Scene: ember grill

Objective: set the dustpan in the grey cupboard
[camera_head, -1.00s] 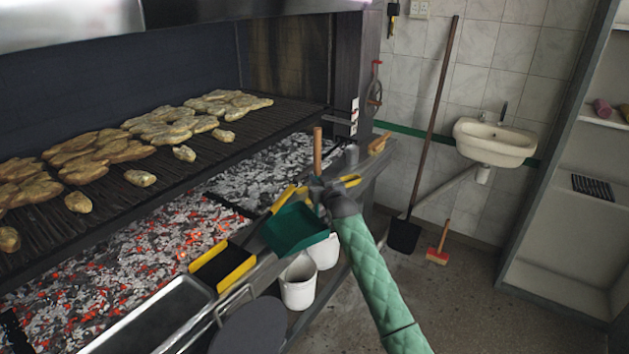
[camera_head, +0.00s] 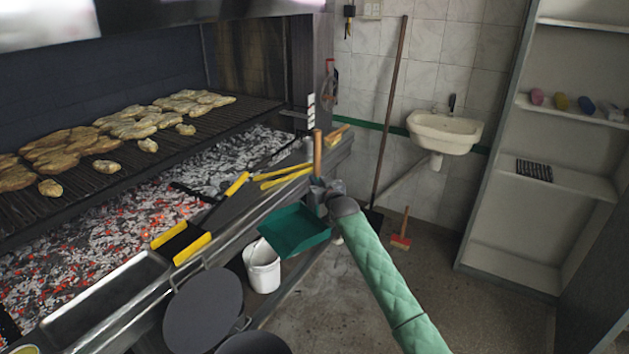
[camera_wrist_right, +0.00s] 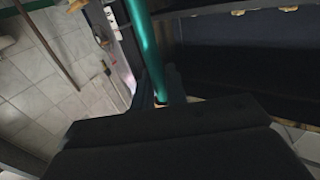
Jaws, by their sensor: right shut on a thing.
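The green dustpan (camera_head: 295,231) has an upright wooden handle (camera_head: 317,152). My right gripper (camera_head: 319,190) is shut on the dustpan's handle and holds it up beside the grill's front ledge. In the right wrist view a green bar, seemingly the dustpan's handle part (camera_wrist_right: 143,45), rises from between the jaws; the dark gripper body hides much of that view. The grey cupboard (camera_head: 487,190), with open shelves, stands at the right, well away from the dustpan. My left gripper is not in view.
The grill (camera_head: 110,220) with glowing coals fills the left. Yellow-handled tools (camera_head: 285,178) and a metal tray (camera_head: 100,300) lie along its ledge. A white bucket (camera_head: 262,270) is below. A sink (camera_head: 443,131) hangs on the wall. Small items and a dark grid (camera_head: 534,170) occupy some shelves; the lowest looks bare.

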